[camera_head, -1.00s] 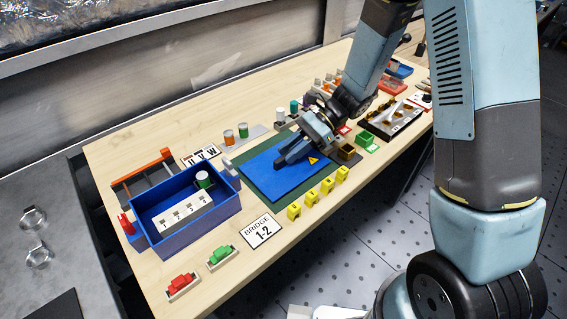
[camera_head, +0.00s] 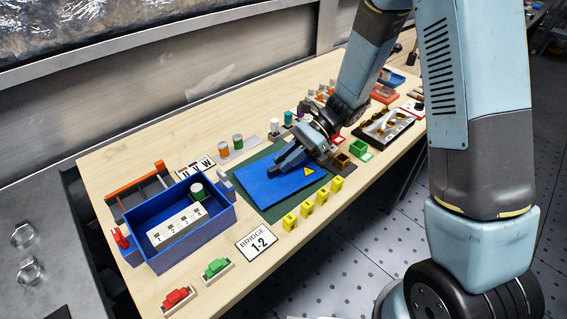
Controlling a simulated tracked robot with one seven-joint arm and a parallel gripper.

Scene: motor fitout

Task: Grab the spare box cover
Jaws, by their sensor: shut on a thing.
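The spare box cover (camera_head: 280,188) is a flat blue plate with a yellow warning triangle. It lies at or just above a dark green mat (camera_head: 247,201) in the middle of the bench and looks slightly tilted. The fingertips hide part of the plate, and I cannot tell whether the cover still touches the mat.
A blue open box (camera_head: 233,223) with a white numbered terminal block (camera_head: 177,225) stands at the left. Several yellow clips (camera_head: 307,207) line the mat's front edge. A "BRIDGE 1-2" card (camera_head: 257,243) and red and green parts (camera_head: 216,267) lie in front.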

